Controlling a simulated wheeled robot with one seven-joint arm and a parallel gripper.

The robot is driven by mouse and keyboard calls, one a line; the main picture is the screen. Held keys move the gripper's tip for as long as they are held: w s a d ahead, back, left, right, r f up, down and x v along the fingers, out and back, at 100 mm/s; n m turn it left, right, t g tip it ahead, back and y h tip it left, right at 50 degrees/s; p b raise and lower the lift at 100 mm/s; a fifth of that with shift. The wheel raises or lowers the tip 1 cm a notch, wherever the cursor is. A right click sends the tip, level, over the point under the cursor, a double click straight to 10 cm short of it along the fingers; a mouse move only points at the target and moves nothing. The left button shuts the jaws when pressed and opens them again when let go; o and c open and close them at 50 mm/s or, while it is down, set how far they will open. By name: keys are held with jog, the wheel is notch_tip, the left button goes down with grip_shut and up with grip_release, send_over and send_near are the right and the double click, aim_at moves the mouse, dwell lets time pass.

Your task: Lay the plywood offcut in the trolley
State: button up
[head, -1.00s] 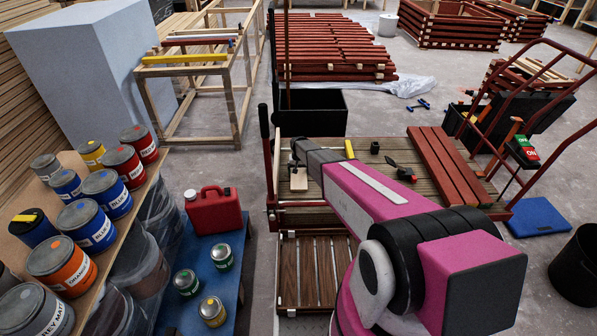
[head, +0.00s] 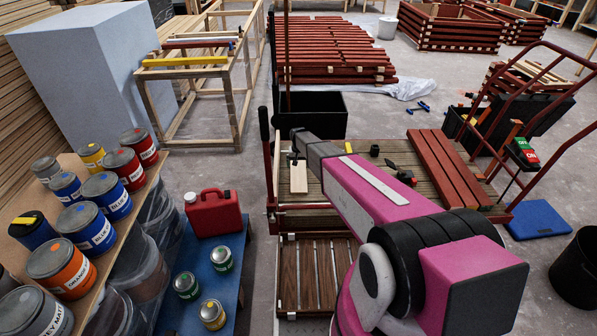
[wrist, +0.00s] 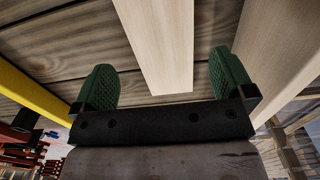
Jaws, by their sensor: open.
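The plywood offcut (head: 299,178) is a pale, narrow piece lying on the planked deck of the trolley (head: 395,148), near its left end. It also shows in the wrist view (wrist: 160,45), its near end between and just ahead of my fingers. My gripper (head: 294,157) is at the offcut's far end in the head view, partly hidden by my arm. In the wrist view my gripper (wrist: 165,85) has its green pads wide apart, with gaps on both sides of the offcut. The deck planks (wrist: 60,52) lie behind it.
Red battens (head: 450,168) lie on the trolley's right side. An orange-and-black tool (head: 405,177) and a black roll (head: 374,150) are on the deck. A black bin (head: 312,112) stands behind. Paint tins and a red canister (head: 213,212) are at left.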

aim_at(298, 174)
notch_tip(298, 174, up, 5)
jog(key=s+d+r, duration=0.5)
jog(key=s+r, duration=0.1)
jog(key=s, duration=0.5)
jog(key=s+d+r, duration=0.5)
jog(key=s+d, duration=0.1)
jog(key=s, duration=0.6)
jog(key=s+d+r, duration=0.5)
jog(key=s+r, duration=0.1)
jog(key=s, duration=0.5)
jog(key=shift+s+d+r, duration=0.3)
jog(key=shift+d+r, duration=0.05)
